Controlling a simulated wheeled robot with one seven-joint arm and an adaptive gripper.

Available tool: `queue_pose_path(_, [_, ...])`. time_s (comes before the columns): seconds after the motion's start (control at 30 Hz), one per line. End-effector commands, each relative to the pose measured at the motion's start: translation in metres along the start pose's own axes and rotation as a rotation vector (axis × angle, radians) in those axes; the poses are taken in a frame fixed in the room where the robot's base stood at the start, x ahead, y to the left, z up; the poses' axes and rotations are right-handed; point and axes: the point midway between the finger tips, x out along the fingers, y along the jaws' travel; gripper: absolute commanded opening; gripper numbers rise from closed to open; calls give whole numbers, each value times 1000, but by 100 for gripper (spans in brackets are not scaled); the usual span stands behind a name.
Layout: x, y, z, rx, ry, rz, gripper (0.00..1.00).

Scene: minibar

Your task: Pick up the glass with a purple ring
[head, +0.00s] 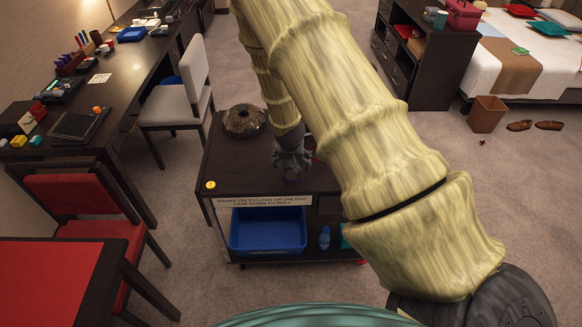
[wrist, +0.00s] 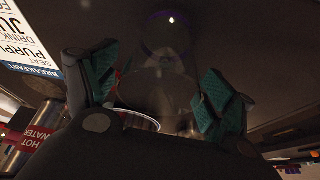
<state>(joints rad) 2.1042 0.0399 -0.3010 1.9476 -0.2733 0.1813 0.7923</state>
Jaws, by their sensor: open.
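In the wrist view, a dim clear glass (wrist: 158,85) shows between the fingers of my gripper (wrist: 160,92), with a purple, rounded part (wrist: 166,32) beyond it at the top. I cannot tell whether this purple is a ring on that glass. The fingers, with teal pads, are spread apart on both sides of the glass; contact is not clear. In the head view my gripper (head: 291,166) points down over the dark cart top (head: 240,170). It hides whatever is under it, and no glass can be made out there.
A dark round bowl-like object (head: 245,121) stands at the cart's back left. A blue bin (head: 268,230) and a blue bottle (head: 324,237) are on the lower shelf. A grey chair (head: 182,98) and a red chair (head: 90,210) stand left of the cart. Open carpet lies right.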

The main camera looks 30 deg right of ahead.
Motion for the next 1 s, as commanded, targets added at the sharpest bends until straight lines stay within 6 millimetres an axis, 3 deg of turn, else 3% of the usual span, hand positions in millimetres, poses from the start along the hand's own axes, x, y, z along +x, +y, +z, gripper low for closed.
queue_pose_path(0.23, [17, 0, 0, -1, 0, 0, 83])
queue_pose_path(0.57, [21, 0, 0, 0, 0, 0, 83])
queue_pose_path(0.83, [21, 0, 0, 0, 0, 0, 36])
queue_pose_path(1.0, [21, 0, 0, -1, 0, -1, 33])
